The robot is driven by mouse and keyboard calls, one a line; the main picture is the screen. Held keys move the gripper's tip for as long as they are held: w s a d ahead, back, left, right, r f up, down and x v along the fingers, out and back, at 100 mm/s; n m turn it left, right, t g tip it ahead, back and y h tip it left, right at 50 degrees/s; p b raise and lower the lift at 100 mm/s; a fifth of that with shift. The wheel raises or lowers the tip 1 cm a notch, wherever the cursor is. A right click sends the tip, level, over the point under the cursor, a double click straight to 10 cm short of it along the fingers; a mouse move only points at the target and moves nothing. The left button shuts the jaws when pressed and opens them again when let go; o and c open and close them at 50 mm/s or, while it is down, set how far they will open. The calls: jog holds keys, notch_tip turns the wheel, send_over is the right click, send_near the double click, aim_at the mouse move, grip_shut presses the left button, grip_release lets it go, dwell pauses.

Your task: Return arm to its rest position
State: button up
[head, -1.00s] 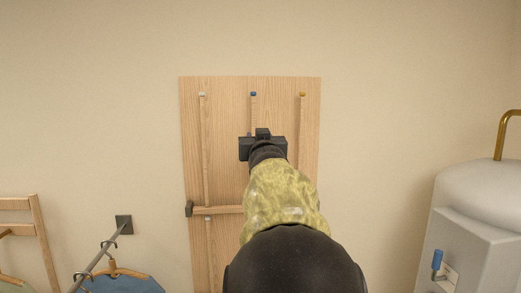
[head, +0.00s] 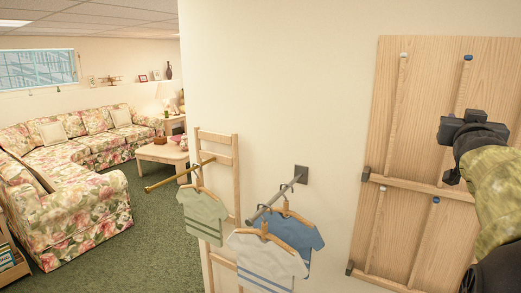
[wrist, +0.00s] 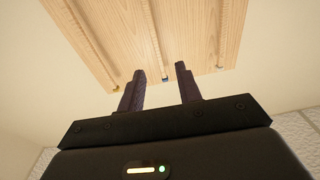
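My gripper (wrist: 158,82) shows in the wrist view with its two dark fingers apart and nothing between them. They point toward the wooden wall panel (wrist: 100,50), which has thin rods with coloured ends. In the head view my gripper (head: 451,160) is at the right, in front of the wooden panel (head: 425,75); its fingertips are hard to make out there. My arm reaches in from the right edge of the head view.
Left of the panel, a metal wall rail (head: 275,198) holds a white shirt (head: 266,262) and a blue shirt (head: 298,236) on hangers. A wooden rack (head: 217,150) carries a brass rail (head: 178,176) with a green shirt (head: 203,215). A floral sofa (head: 80,210) and carpet (head: 160,220) lie beyond.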

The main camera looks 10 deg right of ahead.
jog(key=w+a+f+n+g+y, duration=0.1)
jog(key=a+f+g+y, duration=0.15)
jog(key=a+f, duration=0.5)
jog(key=w+a+f+n+g+y, duration=0.1)
jog(key=a+f+y, duration=0.3)
jog(key=f, duration=0.7)
jog(key=w+a+f+n+g+y, duration=0.1)
jog(key=a+f+g, duration=0.1)
jog(key=a+f, duration=0.7)
jog(key=s+a+f+n+g+y, duration=0.4)
jog(key=s+a+f+g, duration=0.3)
jog(key=s+a+f, duration=0.7)
notch_tip(320, 180, down, 3)
jog(key=shift+s+a+f, duration=0.2)
jog(key=shift+s+a, duration=0.15)
jog(key=shift+s, duration=0.75)
